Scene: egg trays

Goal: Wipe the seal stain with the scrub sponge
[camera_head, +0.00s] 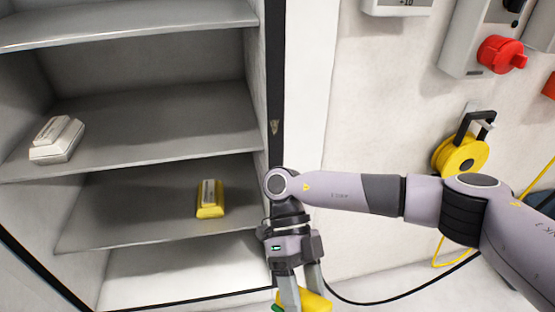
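The seal stain (275,127) is a small brownish mark on the dark seal strip (276,60) along the right edge of the open cabinet. The scrub sponge (318,302) is yellow with a bit of green at its left, at the bottom edge of the view and partly cut off. My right gripper (302,293) points down with its fingers on either side of the sponge and appears shut on it. It is well below the stain, and my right wrist covers the lower part of the seal. My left gripper is not in view.
The cabinet has several grey shelves (130,125). A white lidded box (57,140) and a yellow one (209,200) stand on them. On the right wall are a red knob (502,54) and a yellow cable reel (461,157). A black cable runs low at right.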

